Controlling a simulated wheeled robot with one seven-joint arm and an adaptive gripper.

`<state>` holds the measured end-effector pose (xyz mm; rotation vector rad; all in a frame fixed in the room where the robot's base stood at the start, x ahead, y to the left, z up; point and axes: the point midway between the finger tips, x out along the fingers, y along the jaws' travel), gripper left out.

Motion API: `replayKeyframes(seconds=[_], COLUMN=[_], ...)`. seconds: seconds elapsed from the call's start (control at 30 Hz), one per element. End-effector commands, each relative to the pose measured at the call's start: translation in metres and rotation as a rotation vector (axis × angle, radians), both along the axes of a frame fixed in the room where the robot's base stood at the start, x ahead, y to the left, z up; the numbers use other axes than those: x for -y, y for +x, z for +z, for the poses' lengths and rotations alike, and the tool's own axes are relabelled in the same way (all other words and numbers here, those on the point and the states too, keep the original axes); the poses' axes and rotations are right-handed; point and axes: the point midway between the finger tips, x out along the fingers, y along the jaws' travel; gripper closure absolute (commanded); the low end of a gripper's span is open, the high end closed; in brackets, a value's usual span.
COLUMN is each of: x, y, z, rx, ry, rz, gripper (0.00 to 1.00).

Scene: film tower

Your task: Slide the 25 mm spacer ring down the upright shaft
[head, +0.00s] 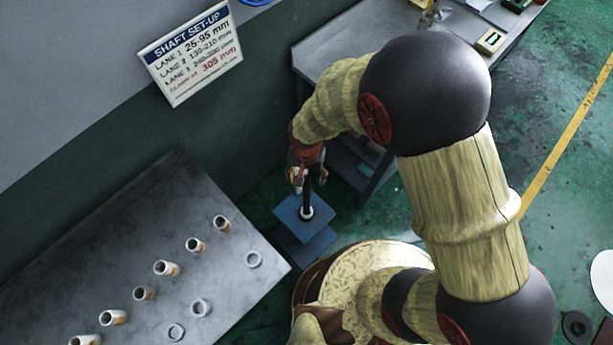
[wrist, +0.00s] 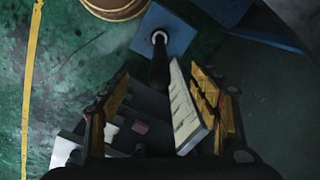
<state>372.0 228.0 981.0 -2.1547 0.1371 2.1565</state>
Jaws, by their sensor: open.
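The dark upright shaft (head: 308,198) stands on a blue square base (head: 317,235). In the wrist view the shaft (wrist: 160,68) runs up from the blue plate (wrist: 178,32) toward the space between my fingers. A pale ring (head: 306,213) is around the shaft low down, at the plate; the wrist view shows this ring (wrist: 159,36) too. I cannot read its size. My gripper (head: 307,178) is over the top of the shaft, fingers pointing down. In the wrist view my gripper (wrist: 157,88) is open, with no ring seen between its fingers.
A grey table (head: 150,235) at left holds several upright sleeves (head: 166,268) and flat rings, one (head: 253,259) near its right edge. A sign (head: 192,53) hangs on the wall. A grey bench (head: 352,42) with small items stands behind my arm.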

Motion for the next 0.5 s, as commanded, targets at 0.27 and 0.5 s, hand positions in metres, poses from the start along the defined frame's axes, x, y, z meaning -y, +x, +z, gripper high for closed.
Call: replayKeyframes(seconds=[0.27,0.5], x=[-0.001,0.000], y=[0.001,0.001], z=[0.054,0.095], rx=[0.004,0.002], ry=[0.003,0.002], rz=[0.000,0.000], gripper=[0.37,0.37])
